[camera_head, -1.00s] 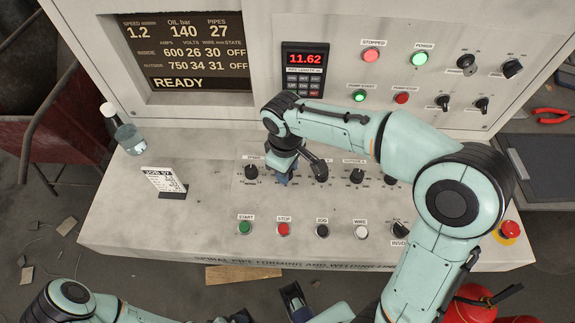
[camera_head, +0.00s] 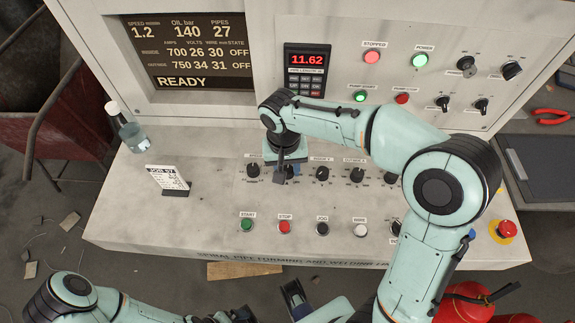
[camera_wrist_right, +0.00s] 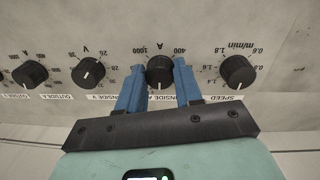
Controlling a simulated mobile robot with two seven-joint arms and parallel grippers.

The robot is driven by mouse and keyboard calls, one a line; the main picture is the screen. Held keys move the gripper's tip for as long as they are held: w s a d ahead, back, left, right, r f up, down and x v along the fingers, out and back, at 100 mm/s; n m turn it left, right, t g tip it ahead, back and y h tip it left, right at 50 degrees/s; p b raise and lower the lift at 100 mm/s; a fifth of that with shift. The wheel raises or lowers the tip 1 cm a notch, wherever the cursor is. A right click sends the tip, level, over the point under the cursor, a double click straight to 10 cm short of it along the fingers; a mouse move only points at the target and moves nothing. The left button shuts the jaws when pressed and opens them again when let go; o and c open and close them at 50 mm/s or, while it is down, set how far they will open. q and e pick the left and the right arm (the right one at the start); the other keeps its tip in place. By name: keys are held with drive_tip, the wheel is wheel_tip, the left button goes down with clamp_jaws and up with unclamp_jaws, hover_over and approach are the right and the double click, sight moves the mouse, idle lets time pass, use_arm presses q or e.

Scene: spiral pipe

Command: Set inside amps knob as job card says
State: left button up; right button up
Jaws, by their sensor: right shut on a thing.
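The inside amps knob (camera_wrist_right: 160,72) is a black knob with a white pointer line, on the scale marked A from 400 to 1000. My right gripper (camera_wrist_right: 158,80) has its blue fingers on either side of it, shut on it. In the head view the right gripper (camera_head: 284,172) hides most of this knob. The display (camera_head: 190,54) shows inside 700 amps, 26 volts, OFF, and READY. The job card (camera_head: 167,180) stands on the left of the desk; its small text is unreadable. My left gripper (camera_head: 268,306) is low at the bottom edge, partly cut off.
A row with the green start button (camera_head: 246,225) and red stop button (camera_head: 284,227) lies in front. A bottle (camera_head: 129,132) stands left; an emergency stop (camera_head: 506,229) is at right.

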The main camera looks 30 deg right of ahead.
sight(285, 167)
drive_tip(key=m, duration=0.6)
drive_tip(key=shift+w+r+m, duration=0.1)
drive_tip(key=shift+w+m, duration=0.1)
drive_tip(key=shift+m, duration=0.1)
drive_tip(key=m+p, duration=0.1)
drive_tip(key=m, duration=0.5)
drive_tip(key=shift+y, duration=0.3)
drive_tip(key=o, duration=1)
drive_tip(key=shift+o, duration=0.2)
wheel_tip(285, 167, up, 13)
drive_tip(key=p, duration=0.2)
drive_tip(key=shift+w+r, duration=0.15)
drive_tip(key=shift+w, duration=0.2)
